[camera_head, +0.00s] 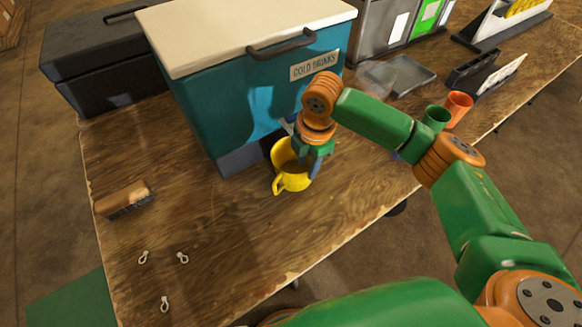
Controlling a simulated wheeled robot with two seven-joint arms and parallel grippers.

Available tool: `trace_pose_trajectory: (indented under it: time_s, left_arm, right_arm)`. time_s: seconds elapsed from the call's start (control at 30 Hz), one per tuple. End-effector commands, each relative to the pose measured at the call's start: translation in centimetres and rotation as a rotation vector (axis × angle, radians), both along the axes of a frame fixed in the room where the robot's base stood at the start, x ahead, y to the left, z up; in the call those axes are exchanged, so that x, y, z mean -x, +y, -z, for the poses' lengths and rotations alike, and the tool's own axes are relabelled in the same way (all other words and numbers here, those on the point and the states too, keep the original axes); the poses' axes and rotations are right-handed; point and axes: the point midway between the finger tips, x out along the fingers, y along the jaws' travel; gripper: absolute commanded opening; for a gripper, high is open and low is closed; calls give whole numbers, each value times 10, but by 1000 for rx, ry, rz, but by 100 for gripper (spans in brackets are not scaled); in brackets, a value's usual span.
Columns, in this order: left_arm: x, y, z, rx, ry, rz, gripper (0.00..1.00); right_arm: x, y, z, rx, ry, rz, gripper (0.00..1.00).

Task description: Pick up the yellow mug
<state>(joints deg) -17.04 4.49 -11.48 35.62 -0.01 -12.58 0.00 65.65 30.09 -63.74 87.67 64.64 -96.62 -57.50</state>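The yellow mug (281,182) stands upright on the wooden table, close to the front of the teal cooler. Its handle points toward the lower left. My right gripper (309,166) reaches down at the mug's right side, with its fingers at or over the rim. The gripper and its wrist hide the right part of the mug. I cannot tell whether the fingers touch the mug or how far apart they are. My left gripper is not in view.
The teal cooler (222,117) with a white lid stands right behind the mug. A brush (123,200) and several small metal eyelets (164,303) lie at the left. Green (436,117) and orange cups (457,107) stand at the right. The table (235,230) in front is clear.

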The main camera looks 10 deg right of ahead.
Motion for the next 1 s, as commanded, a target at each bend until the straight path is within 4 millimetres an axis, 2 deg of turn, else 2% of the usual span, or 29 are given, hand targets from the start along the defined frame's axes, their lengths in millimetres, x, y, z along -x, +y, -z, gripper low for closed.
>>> trace_pose_trajectory:
  time_s: [0.17, 0.3, 0.4, 0.57, 0.6, 0.73, 1.0]
  left_arm:
    - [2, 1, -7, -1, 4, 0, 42]
    - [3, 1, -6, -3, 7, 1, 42]
    - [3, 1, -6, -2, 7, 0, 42]
    - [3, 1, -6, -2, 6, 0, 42]
    - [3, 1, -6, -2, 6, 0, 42]
    - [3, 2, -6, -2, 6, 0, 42]
    - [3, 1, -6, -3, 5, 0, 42]
  right_arm:
    - [0, 0, 26, 1, 4, 0, 39]
    - [-2, 1, 54, 0, 2, 1, 39]
    - [-3, 2, 62, -2, -2, 1, 39]
    - [-4, 2, 63, -2, -3, 0, 39]
    - [-4, 2, 63, -2, -3, 1, 36]
    - [-4, 2, 62, -2, -3, 1, 1]
    - [-4, 2, 62, -2, -3, 1, 0]
